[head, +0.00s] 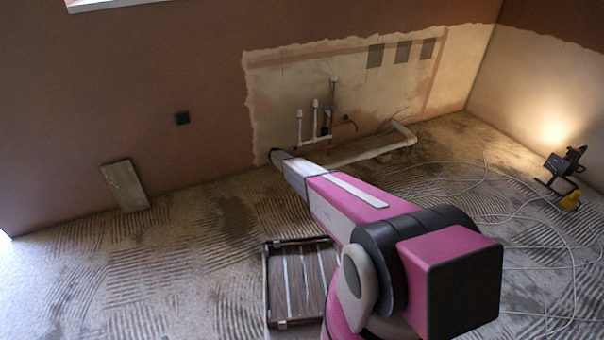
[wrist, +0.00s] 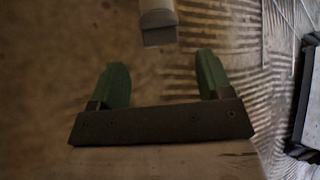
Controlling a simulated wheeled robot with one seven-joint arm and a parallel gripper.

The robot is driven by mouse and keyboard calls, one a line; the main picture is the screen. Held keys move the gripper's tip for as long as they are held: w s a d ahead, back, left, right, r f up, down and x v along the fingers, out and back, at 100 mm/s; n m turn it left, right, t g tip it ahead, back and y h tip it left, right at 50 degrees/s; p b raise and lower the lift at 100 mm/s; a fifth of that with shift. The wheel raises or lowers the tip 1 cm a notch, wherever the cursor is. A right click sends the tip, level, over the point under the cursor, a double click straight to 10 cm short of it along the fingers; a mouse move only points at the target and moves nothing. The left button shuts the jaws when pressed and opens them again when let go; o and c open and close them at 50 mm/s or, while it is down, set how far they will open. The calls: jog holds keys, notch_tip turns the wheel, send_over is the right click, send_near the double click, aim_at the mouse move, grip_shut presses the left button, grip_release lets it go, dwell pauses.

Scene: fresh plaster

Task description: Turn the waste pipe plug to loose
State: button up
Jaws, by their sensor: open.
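In the wrist view, the cream waste pipe end (wrist: 157,7) comes in from the top edge and carries a plug with a grey flat tab (wrist: 160,37). The tab lies roughly crosswise in the picture. My gripper (wrist: 162,62) is open, its two green fingers apart and empty. The plug sits just past the fingertips, roughly centred between them, and no contact shows. In the head view, a pale pipe (head: 365,152) runs low along the wall; its near end is hidden behind my arm.
A dark-framed crate (head: 300,275) stands on the ridged floor beside my arm; a dark edge shows at the wrist view's right (wrist: 305,105). Upright pipes (head: 315,118) stand at the wall. A board (head: 125,186) leans left. A lamp (head: 565,170) and loose cable lie right.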

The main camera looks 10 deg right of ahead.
jog(key=v, duration=0.5)
jog(key=shift+a+r, duration=0.1)
jog(key=shift+a, duration=0.05)
